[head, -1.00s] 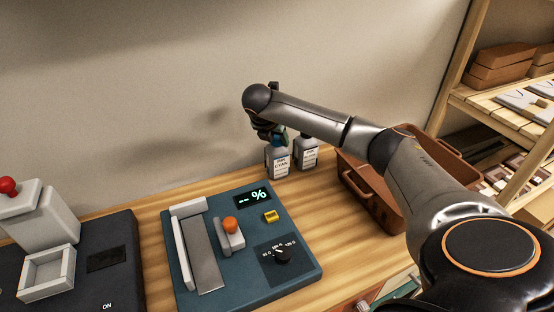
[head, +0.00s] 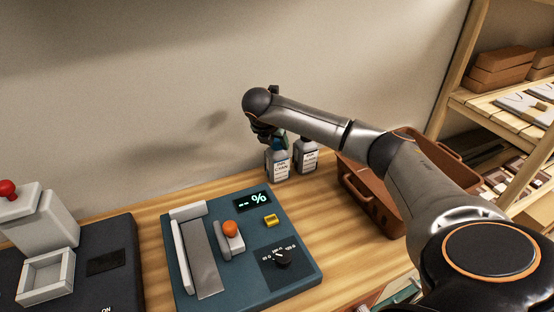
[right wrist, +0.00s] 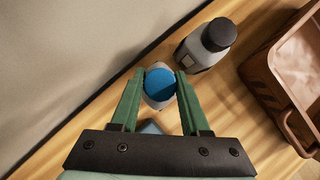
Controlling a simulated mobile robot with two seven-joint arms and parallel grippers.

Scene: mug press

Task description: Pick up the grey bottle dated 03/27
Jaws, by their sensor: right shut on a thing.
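A grey bottle with a blue cap (head: 278,165) and a white label stands on the wooden counter. The print on its label is too small to read a date. My right gripper (head: 272,134) is over it from above, shut on its cap. In the right wrist view the green fingers (right wrist: 159,88) are on either side of the blue cap (right wrist: 160,84). A second grey bottle with a dark cap (head: 306,156) stands close to its right; its dark top also shows in the right wrist view (right wrist: 219,34). Its date is also unreadable. My left gripper is out of view.
A brown crate (head: 368,197) stands right of the bottles. A blue-green device (head: 300,285) with a dial and display sits in front of them. A dark device (head: 118,230) is at the left. The wall (head: 150,80) is close behind; shelves (head: 500,112) are at the right.

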